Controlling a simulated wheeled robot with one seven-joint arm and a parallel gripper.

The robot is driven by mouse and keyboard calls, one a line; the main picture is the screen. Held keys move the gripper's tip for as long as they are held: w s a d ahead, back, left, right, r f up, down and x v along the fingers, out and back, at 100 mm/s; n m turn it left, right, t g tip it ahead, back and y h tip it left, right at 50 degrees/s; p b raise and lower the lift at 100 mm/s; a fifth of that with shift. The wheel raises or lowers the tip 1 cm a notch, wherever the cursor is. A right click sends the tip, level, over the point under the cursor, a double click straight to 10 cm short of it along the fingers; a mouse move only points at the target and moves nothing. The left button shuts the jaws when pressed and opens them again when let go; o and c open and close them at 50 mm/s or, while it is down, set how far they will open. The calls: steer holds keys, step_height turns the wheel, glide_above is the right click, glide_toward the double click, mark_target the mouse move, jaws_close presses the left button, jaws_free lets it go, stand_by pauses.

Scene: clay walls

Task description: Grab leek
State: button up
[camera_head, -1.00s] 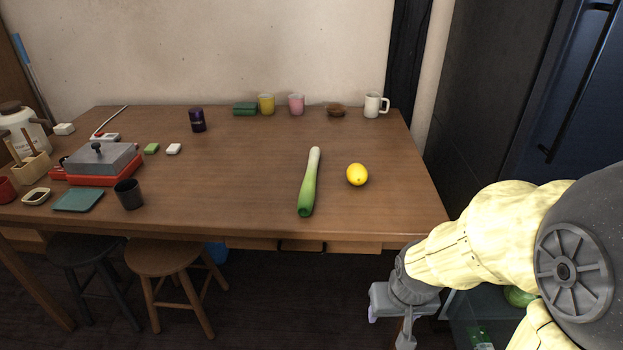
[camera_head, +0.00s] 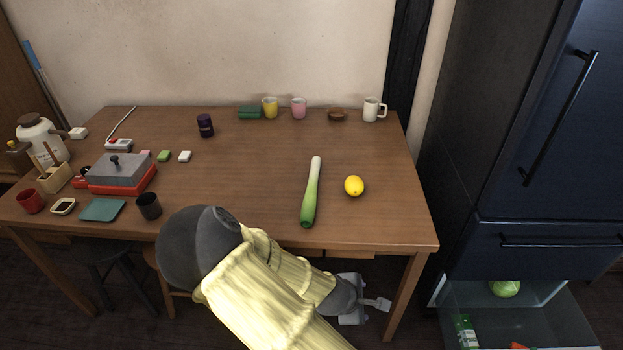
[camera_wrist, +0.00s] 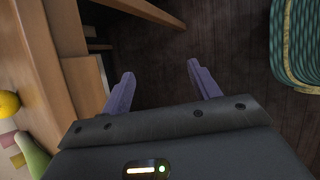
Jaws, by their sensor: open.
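The leek (camera_head: 311,195), white at its far end and green at its near end, lies lengthwise on the wooden table (camera_head: 250,190), near the front edge in the head view. My gripper (camera_head: 369,309) is below the table's front edge, apart from the leek. In the wrist view, my gripper (camera_wrist: 160,72) has its two purple fingers spread with nothing between them. Part of what looks like the leek (camera_wrist: 33,155) shows at the lower left there.
A white mug (camera_head: 371,109), cups and a bowl stand along the table's back. A red-based grill (camera_head: 122,175) and small dishes fill the left side. An open fridge drawer (camera_head: 510,318) holding a cabbage is at lower right. A woven basket (camera_wrist: 297,40) shows in the wrist view.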

steer(key=w+a+r+n+t+p, duration=0.5)
steer(key=a+r+n+t, duration=0.15)
steer(key=r+n, duration=0.3)
steer(key=n+t+y+p, duration=0.3)
steer(key=n+y, duration=0.1)
steer(key=n, duration=0.4)
glide_toward(306, 217)
steer(key=v, duration=0.3)
steer(key=shift+s+a+r+m+g, duration=0.15)
steer(key=shift+s+r+m+g, duration=0.1)
steer(key=shift+r, duration=0.25)
steer(key=x, duration=1.2)
steer(key=shift+b, duration=0.4)
steer(key=shift+w+f, duration=0.1)
steer(key=shift+x, duration=2.65)
